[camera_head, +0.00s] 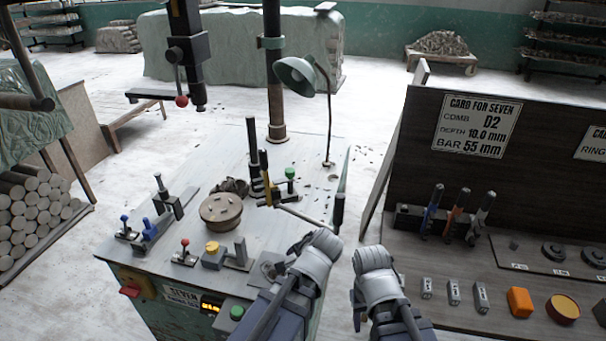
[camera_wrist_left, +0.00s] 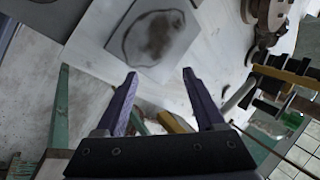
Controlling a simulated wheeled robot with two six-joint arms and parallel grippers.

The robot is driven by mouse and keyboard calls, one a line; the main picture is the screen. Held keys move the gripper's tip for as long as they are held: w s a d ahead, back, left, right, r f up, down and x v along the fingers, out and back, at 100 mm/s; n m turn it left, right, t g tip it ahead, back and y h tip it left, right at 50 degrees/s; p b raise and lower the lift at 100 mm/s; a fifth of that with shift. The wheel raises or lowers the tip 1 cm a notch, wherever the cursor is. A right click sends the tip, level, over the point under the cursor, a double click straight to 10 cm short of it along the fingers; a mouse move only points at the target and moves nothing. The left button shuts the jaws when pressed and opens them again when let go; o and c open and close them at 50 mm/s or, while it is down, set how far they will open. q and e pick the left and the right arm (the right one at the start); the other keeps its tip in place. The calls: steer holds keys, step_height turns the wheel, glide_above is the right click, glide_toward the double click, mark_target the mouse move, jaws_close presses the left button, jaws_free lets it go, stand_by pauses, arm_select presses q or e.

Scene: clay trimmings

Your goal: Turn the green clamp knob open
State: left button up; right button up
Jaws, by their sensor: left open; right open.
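The green clamp knob (camera_head: 290,173) sits on a short post at the right rear of the machine table (camera_head: 165,205), beside dark upright posts. In the left wrist view a small green patch beside dark bars may be the knob; I cannot be sure. My left gripper (camera_wrist_left: 158,74) is open and empty, with a dark-stained square plate (camera_wrist_left: 158,38) beyond its fingertips. It is well in front of the knob.
A lamp (camera_head: 296,74) stands behind the knob. A round brown wheel (camera_head: 221,211), a yellow-topped knob (camera_head: 212,248) and small levers share the table. A green button (camera_head: 237,312) is on the front. A dark bench (camera_head: 480,265) with tools stands right.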

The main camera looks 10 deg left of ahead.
arm_select(q)
steer(key=w+a+r+m+t+y+b, duration=0.2)
steer(key=w+a+r+m+t, duration=0.15)
steer(key=w, duration=0.25)
steer(key=w+a+r+m+t+y+b, duration=0.1)
steer(key=w+a+r+m+t+b, duration=0.15)
steer(key=w+m, duration=0.25)
steer(key=m+t+h+b, duration=0.2)
steer(key=m+t, duration=0.4)
steer(key=m, duration=0.7)
glide_toward(290, 175)
steer(key=w, duration=0.1)
steer(key=w+a, duration=0.1)
steer(key=w, duration=0.1)
steer(key=shift+w+a+f, duration=0.1)
steer(key=shift+a+f, duration=0.3)
steer(key=shift+w+d+r+m, duration=0.15)
steer(key=shift+m, duration=0.45)
steer(key=shift+w+d+r+m, duration=0.1)
steer(key=shift+w+r+m, duration=0.05)
steer(key=shift+m, duration=0.4)
steer(key=shift+x, duration=3.85)
steer(key=shift+r, duration=0.1)
jaws_close()
